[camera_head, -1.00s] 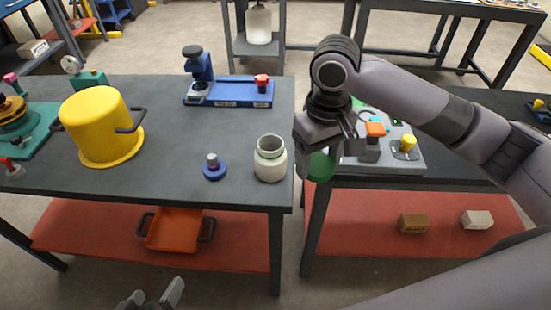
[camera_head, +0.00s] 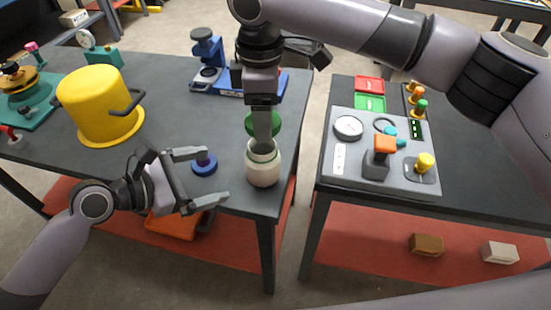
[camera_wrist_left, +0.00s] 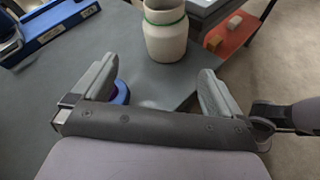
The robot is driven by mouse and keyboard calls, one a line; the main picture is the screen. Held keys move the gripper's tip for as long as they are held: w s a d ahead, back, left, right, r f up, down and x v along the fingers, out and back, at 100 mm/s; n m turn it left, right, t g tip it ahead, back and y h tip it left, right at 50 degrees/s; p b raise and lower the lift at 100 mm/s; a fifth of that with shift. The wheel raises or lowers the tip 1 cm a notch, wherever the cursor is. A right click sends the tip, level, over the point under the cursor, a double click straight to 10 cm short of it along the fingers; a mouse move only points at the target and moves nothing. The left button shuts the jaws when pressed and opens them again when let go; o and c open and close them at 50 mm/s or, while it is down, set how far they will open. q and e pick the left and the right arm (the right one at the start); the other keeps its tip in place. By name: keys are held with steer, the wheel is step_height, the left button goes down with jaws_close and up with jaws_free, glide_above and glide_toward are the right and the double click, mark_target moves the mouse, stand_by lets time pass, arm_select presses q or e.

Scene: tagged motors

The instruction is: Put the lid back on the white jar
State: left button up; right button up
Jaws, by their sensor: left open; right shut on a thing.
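The white jar (camera_head: 264,172) stands upright and open-topped near the right front corner of the left table, with a green ring at its neck. It also shows in the left wrist view (camera_wrist_left: 167,38). My right gripper (camera_head: 263,138) is shut on the green lid (camera_head: 275,124) and hangs over the jar's mouth. The gripper partly hides the lid and the mouth; I cannot tell whether they touch. My left gripper (camera_head: 203,178) is open and empty at the table's front edge, left of the jar. Its fingers (camera_wrist_left: 155,90) point toward the jar's side of the table.
A blue disc with a knob (camera_head: 204,164) sits close to my left fingertips. A yellow pot (camera_head: 95,103) stands to the left, and a blue stand (camera_head: 205,65) behind. A grey control panel (camera_head: 350,155) is on the right table, across a gap.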

mark_target(262, 158)
arm_select(q)
steer(key=shift+w+d+r+n+g+h, duration=0.15)
steer(key=shift+d+r+n+g, duration=0.2)
steer(key=shift+r+n, duration=0.2)
steer(key=shift+w+d+r+n+g+h, duration=0.15)
steer(key=shift+d+r+n+g, duration=0.1)
steer(key=shift+d+r+n, duration=0.3)
arm_select(e)
steer(key=shift+w+a+r+n, duration=0.25)
steer(key=shift+w+r+n, duration=0.25)
steer(key=shift+n, duration=0.4)
arm_select(q)
steer(key=shift+a+f, duration=0.1)
steer(key=shift+f, duration=0.05)
arm_select(e)
steer(key=shift+f, duration=0.1)
arm_select(q)
steer(key=x, duration=1.2)
steer(key=c, duration=1.4)
arm_select(e)
steer(key=shift+f, duration=2.5)
steer(key=shift+f, duration=0.85)
steer(key=shift+f, duration=0.55)
